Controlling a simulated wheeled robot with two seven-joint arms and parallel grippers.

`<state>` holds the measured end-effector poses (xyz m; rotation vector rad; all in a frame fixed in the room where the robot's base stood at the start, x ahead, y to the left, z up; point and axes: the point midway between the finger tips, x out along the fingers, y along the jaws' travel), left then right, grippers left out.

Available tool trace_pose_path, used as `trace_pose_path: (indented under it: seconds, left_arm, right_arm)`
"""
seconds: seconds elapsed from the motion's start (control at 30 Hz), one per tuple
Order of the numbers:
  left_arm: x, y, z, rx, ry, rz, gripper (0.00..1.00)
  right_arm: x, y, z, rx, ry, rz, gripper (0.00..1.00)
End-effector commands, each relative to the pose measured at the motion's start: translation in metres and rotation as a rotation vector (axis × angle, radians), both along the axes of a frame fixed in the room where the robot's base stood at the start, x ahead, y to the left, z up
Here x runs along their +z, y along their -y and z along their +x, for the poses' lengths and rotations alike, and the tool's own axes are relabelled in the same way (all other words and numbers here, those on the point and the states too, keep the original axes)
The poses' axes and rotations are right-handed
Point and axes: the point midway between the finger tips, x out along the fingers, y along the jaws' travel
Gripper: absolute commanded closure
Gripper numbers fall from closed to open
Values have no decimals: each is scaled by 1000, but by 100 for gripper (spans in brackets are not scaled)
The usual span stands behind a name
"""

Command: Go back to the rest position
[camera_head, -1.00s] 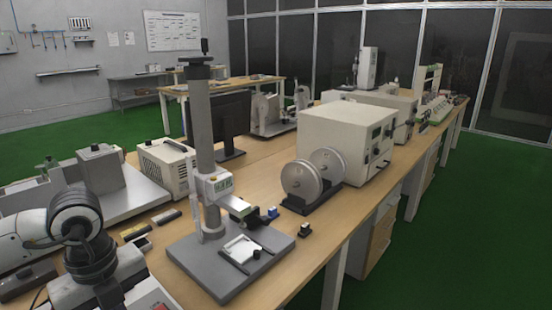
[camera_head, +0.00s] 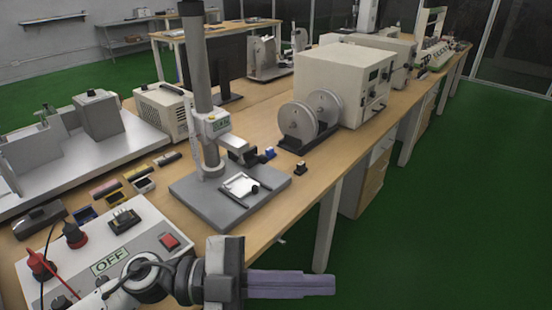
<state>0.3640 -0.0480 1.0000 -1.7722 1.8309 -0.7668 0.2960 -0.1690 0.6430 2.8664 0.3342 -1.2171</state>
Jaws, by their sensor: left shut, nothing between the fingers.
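My left gripper (camera_head: 325,284) is at the bottom middle of the head view, with its arm coming in from the lower left. Its fingers are together, point right and hold nothing. It shows in front of the bench's front edge, over the green floor in the picture, and touches no object. My right gripper is not in view.
A control box (camera_head: 75,262) with an OFF label and a red switch lies behind my left arm. A test stand (camera_head: 203,110) on a grey base (camera_head: 210,205) stands on the wooden bench (camera_head: 290,215). A beige machine (camera_head: 340,80) stands farther back. The green floor (camera_head: 440,220) at right is clear.

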Motion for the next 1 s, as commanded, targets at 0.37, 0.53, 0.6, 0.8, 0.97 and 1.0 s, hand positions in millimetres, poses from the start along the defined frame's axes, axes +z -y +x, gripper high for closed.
trace_pose_path:
  seconds: [0.37,0.53,0.6,0.8,0.97,1.0]
  left_arm:
    - [-113,-108,100,981,-570,-315,100]
    - [-224,-165,63,1276,-845,-157,100]
    - [-264,-182,36,1357,-950,-78,100]
    - [-336,-210,-39,1478,-1174,107,100]
    - [-355,-216,-66,1502,-1245,172,100]
    - [-357,-217,-69,1504,-1252,178,100]
  right_arm:
    - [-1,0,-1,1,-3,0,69]
    - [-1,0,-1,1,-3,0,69]
    - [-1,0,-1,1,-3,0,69]
    - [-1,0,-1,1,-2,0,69]
    - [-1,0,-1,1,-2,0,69]
    - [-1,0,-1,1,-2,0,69]
